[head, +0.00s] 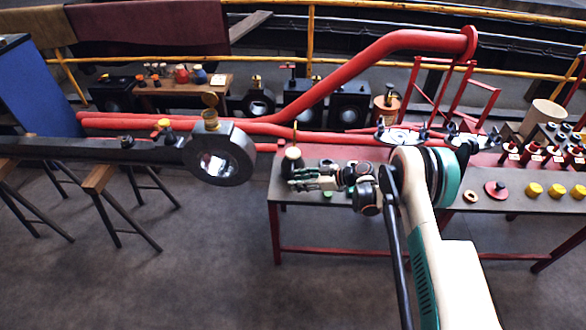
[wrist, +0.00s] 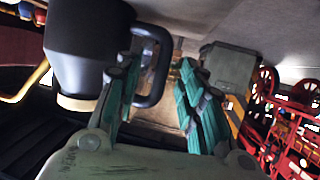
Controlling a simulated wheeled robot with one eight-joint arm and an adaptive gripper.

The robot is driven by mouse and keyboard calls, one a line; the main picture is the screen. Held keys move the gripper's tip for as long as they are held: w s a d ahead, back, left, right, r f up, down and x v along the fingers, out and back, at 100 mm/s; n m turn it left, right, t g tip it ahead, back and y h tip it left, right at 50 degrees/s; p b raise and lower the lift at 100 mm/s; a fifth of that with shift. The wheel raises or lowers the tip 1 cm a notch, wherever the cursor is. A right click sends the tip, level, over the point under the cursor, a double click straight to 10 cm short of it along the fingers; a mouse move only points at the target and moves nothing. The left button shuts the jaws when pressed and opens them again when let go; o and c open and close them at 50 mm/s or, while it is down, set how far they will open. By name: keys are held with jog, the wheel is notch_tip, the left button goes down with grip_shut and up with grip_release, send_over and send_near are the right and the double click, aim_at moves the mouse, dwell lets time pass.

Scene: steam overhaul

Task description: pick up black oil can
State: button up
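The black oil can (head: 292,162) stands at the left end of the red-framed bench, with a thin spout on top. In the wrist view the large dark can (wrist: 90,45) fills the upper left, with a pale band at one end. Its black loop handle (wrist: 162,68) reaches between the teal fingers. My gripper (head: 292,180) is at the can, pointing left in the head view. In the wrist view my gripper (wrist: 157,95) is open, with one finger on each side of the handle's outer bar. I cannot tell whether either finger touches it.
A copper-coloured can (head: 385,108) stands behind my arm. A thick red pipe (head: 350,75) runs behind the bench (head: 345,222). A black rod with a ring end (head: 220,155) is close on the left.

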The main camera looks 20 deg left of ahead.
jog(key=b+x, duration=0.1)
jog(key=x, duration=0.2)
jog(key=shift+s+a, duration=0.1)
jog(key=shift+r, duration=0.1)
grip_shut()
